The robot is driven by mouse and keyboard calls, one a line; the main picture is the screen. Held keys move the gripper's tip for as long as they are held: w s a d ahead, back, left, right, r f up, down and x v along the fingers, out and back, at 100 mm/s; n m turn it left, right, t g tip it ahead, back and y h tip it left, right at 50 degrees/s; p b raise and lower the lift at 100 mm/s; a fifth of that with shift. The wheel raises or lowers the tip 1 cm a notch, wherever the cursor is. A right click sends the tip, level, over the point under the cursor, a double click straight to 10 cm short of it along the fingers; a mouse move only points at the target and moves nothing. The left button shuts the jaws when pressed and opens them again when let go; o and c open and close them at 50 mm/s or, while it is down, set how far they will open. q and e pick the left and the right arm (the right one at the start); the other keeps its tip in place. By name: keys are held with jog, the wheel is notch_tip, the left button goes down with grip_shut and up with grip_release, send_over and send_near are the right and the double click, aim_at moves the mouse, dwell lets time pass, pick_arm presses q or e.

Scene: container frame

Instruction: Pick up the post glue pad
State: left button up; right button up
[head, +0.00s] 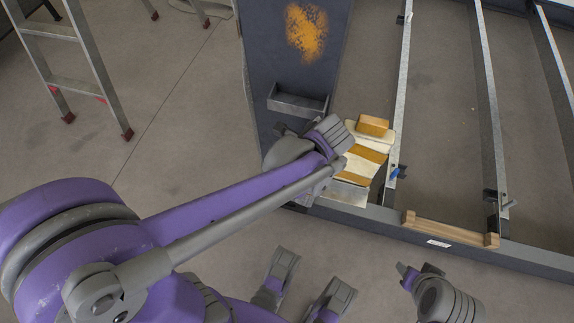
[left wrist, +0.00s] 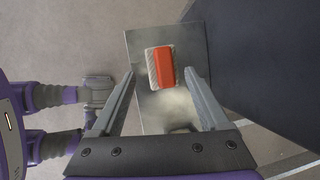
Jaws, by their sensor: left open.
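In the left wrist view an orange-red pad with a pale ribbed edge (left wrist: 161,68) lies on a grey metal plate (left wrist: 143,46). It looks like the post glue pad. My left gripper (left wrist: 158,75) is open, with one finger on each side of the pad in the picture. Gaps show between pad and fingers, and I see no contact. In the head view my left wrist covers the spot beside the dark post (head: 295,65), so the pad and fingertips are hidden there.
An empty metal holder (head: 297,103) sits on the post below an orange patch. Yellow and cream pads (head: 372,126) lie right of my left wrist. Metal rails (head: 487,100) and a wooden bar (head: 450,229) stand farther right. A ladder (head: 75,55) is at upper left.

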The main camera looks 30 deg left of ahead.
pick_arm(q)
jog(key=b+x, duration=0.1)
jog(key=x, duration=0.4)
jog(key=shift+w+r+b, duration=0.1)
jog(key=shift+w+b, duration=0.05)
jog(key=shift+b, duration=0.2)
jog(key=shift+c, duration=0.2)
jog(key=c, duration=1.1)
jog(key=shift+r, duration=0.15)
